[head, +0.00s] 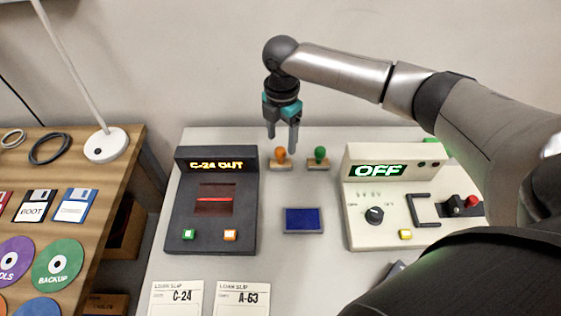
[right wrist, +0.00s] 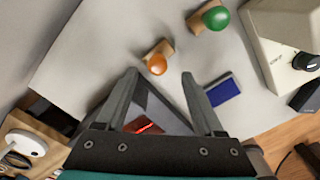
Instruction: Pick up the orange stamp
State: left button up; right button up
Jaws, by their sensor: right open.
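I see no contact. My left gripper is not in view.
A green stamp (head: 319,155) stands just right of the orange one. A blue ink pad (head: 303,220) lies in front. The dark device (head: 216,165) reading C-24 OUT is at left, the white OFF device (head: 400,210) at right. Loan slips (head: 243,300) lie at the front edge.

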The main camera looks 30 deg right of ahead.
aim_at(280, 149)
notch_tip(280, 149, down, 5)
jog(key=shift+w+f+b, duration=0.15)
jog(key=shift+f+b, duration=0.05)
jog(key=shift+b, duration=0.65)
jog(key=shift+r, duration=0.1)
grip_shut()
